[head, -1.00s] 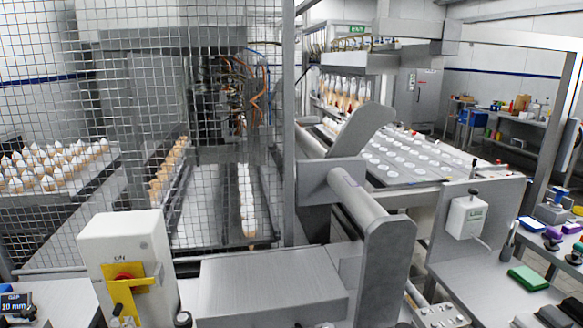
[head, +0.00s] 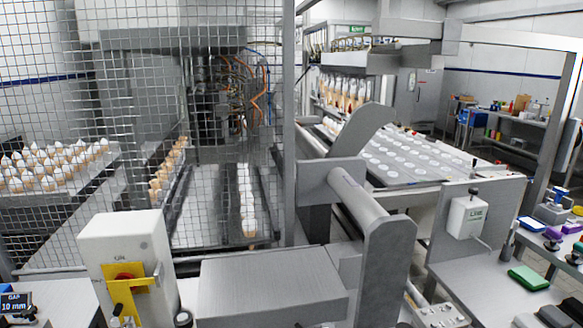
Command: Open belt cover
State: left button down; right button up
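A grey box-shaped metal cover (head: 265,290) lies flat and closed at the bottom centre of the head view. It looks like the belt cover, but no label on it can be read. A thick grey roller (head: 355,198) between upright side plates stands just behind it to the right. Neither of my grippers can be made out in this view.
A white switch box with a yellow plate (head: 128,285) stands left of the cover. A wire mesh guard (head: 60,110) fences the cone machine. Trays of cones (head: 50,165) are at left. A side table with a green block (head: 528,278) is at right.

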aim_at(301, 288)
jog(key=l+u, duration=0.8)
jog(key=u, duration=0.15)
jog(key=k+l+u, duration=0.2)
jog(key=u, duration=0.3)
jog(key=l, duration=0.1)
